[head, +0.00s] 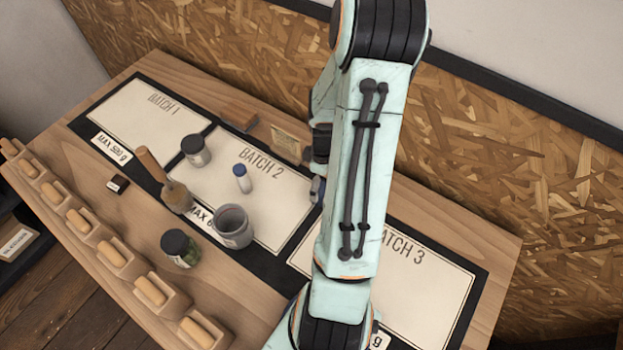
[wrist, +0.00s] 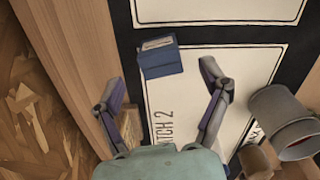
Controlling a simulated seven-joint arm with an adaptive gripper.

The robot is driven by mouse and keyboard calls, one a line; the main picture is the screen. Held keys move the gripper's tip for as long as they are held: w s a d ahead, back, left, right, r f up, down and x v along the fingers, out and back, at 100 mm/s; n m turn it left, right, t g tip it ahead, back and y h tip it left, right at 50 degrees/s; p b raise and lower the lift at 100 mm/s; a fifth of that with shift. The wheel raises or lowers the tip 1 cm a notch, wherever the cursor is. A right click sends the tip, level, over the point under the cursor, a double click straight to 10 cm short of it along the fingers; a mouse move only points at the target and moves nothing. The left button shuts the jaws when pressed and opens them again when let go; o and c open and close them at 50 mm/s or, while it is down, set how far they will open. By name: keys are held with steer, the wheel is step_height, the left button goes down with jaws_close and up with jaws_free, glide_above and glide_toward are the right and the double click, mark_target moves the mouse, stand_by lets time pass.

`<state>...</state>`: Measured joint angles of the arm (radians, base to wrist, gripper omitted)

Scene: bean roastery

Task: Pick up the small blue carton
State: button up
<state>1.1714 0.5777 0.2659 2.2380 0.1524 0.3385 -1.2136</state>
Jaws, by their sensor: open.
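The small blue carton (wrist: 162,62) shows in the wrist view with a pale label on one side. It lies on the dark border at the edge of the BATCH 2 panel, partly over the panel's corner. My gripper (wrist: 160,76) is open, with one finger to each side of the carton in that picture. The carton appears just beyond the fingertips; I cannot tell the height gap. In the head view my arm hides the carton, and only part of my gripper (head: 318,165) shows beside the arm.
A grey open tin (head: 232,226) also shows in the wrist view (wrist: 278,112), right of my gripper. A tan box (head: 287,142) is near the gripper. The BATCH 3 panel (head: 430,290) looks clear.

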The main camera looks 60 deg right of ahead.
step_height(320, 180, down, 5)
steer(key=shift+f, duration=0.2)
steer(key=c, duration=1.1)
